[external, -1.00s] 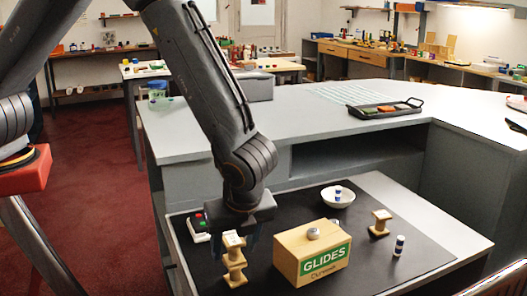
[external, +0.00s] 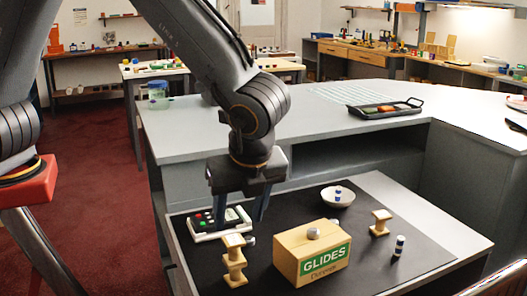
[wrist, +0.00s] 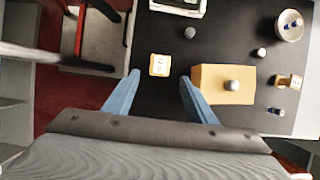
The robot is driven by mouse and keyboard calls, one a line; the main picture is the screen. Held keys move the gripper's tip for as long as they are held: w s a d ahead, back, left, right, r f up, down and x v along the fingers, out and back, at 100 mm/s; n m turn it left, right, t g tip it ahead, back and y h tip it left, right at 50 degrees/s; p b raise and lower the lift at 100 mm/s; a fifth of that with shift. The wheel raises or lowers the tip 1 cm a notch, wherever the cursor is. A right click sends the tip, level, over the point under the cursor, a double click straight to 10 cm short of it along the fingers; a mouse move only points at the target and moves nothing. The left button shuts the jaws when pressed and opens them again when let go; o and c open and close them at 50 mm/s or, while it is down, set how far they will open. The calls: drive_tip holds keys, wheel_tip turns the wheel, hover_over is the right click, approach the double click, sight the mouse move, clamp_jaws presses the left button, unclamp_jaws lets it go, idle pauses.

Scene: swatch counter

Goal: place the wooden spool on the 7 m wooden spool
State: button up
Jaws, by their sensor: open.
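Two wooden spools stand stacked at the front left of the black mat; the upper wooden spool (external: 234,241) sits on the lower wooden spool (external: 235,276), upright. The wrist view shows the upper spool's square labelled top (wrist: 159,65); the print is too small to read surely, and the lower spool is hidden there. Another wooden spool (external: 380,222) stands alone right of the box; it also shows in the wrist view (wrist: 290,81). My gripper (external: 241,218) is open and empty above the stack, its fingers apart on either side of it in the wrist view (wrist: 160,78).
A GLIDES box (external: 311,255) with a grey ball (external: 313,233) on it stands right of the stack. A keypad device (external: 219,226) lies behind the stack, with a small grey knob (external: 250,240) nearby. A white bowl (external: 337,200) and a striped cylinder (external: 399,246) stand farther right.

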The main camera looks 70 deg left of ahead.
drive_tip(key=s+a+n+h, duration=0.1)
drive_tip(key=s+a+n, duration=0.2)
drive_tip(key=a+n, duration=0.3)
drive_tip(key=s+a+n+h, duration=0.2)
drive_tip(key=a+n, duration=0.4)
drive_tip(key=a, duration=0.3)
drive_tip(key=s+a+n+t+h, duration=0.1)
drive_tip(key=s+a+n, duration=0.4)
drive_tip(key=a, duration=0.3)
drive_tip(key=shift+a+f+n, duration=0.15)
drive_tip(key=shift+f+n, duration=0.3)
drive_tip(key=shift+n, duration=0.05)
